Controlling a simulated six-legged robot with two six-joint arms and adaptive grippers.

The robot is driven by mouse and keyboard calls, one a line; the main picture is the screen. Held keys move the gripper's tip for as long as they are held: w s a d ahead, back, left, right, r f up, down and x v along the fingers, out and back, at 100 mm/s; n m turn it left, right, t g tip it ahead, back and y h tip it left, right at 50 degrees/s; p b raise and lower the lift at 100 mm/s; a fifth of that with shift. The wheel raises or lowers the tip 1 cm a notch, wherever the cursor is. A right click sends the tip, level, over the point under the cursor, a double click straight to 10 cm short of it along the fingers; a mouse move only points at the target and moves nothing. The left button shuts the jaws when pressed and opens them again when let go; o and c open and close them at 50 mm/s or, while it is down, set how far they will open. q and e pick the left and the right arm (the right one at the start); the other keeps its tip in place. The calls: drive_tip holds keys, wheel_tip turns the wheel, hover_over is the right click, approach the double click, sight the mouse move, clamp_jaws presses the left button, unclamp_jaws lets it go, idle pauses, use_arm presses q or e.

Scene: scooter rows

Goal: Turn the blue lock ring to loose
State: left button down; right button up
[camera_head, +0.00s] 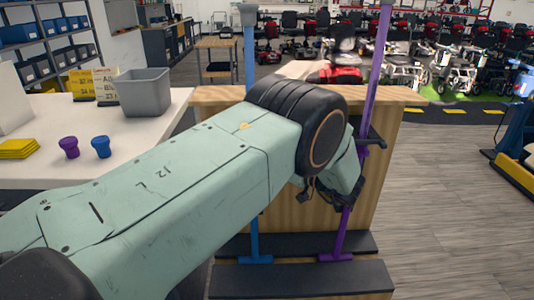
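A blue pole (250,62) stands upright in front of a wooden panel. Its middle is hidden behind my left arm, and no blue lock ring shows. The pole's lower end (255,238) shows below the arm. A purple pole (380,50) stands to its right, tilted, with a dark lever-like part (372,137) partway up. My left gripper (335,197) is low at the end of the arm, by the purple pole and right of the blue one. Its dark fingers are partly hidden, so I cannot tell whether they are open or touch the pole. My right gripper is out of view.
The wooden panel (390,115) has dark base strips (300,280) at the floor. A white table (165,105) at left bears a grey bin (145,92), a purple knob (69,147), a blue knob (101,147) and yellow pads (18,149). Floor at right (450,220) is clear.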

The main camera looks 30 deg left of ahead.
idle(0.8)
use_arm(q)
drive_tip(key=c, duration=1.3)
unclamp_jaws()
drive_tip(key=shift+s+d, duration=0.2)
drive_tip(key=shift+d, duration=1.05)
drive_tip(key=shift+s+d, duration=0.2)
drive_tip(key=shift+d, duration=1)
drive_tip(key=shift+s+d, duration=0.2)
drive_tip(key=shift+d, duration=1.05)
